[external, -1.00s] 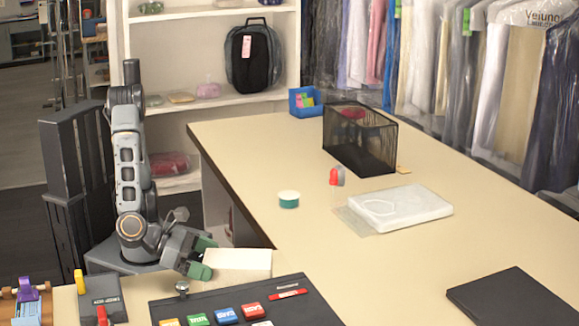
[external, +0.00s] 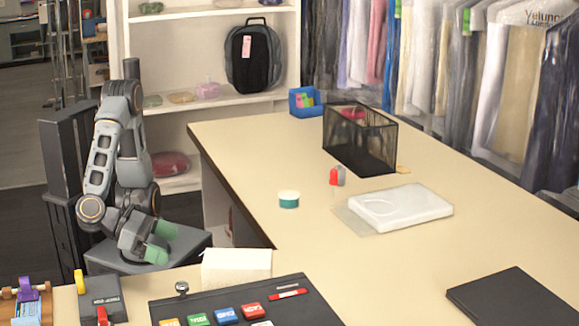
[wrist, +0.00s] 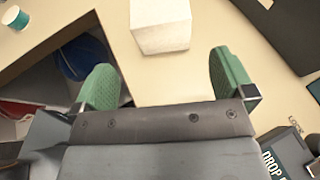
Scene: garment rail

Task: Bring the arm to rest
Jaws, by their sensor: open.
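My gripper (external: 159,243) has green finger pads and is folded in close above my base, left of the table's near corner. In the wrist view my gripper (wrist: 165,85) is open, with its two green fingers wide apart and nothing between them. A white block-like box (external: 236,268) sits on the table's near edge, to the right of my gripper and apart from it. The box also shows in the wrist view (wrist: 161,24), beyond the fingertips.
The long cream table (external: 270,150) holds a black mesh basket (external: 360,140), a green-and-white tape roll (external: 289,199), a red-and-grey item (external: 337,176) and a white packet (external: 400,208). White shelves (external: 215,60) stand behind my arm.

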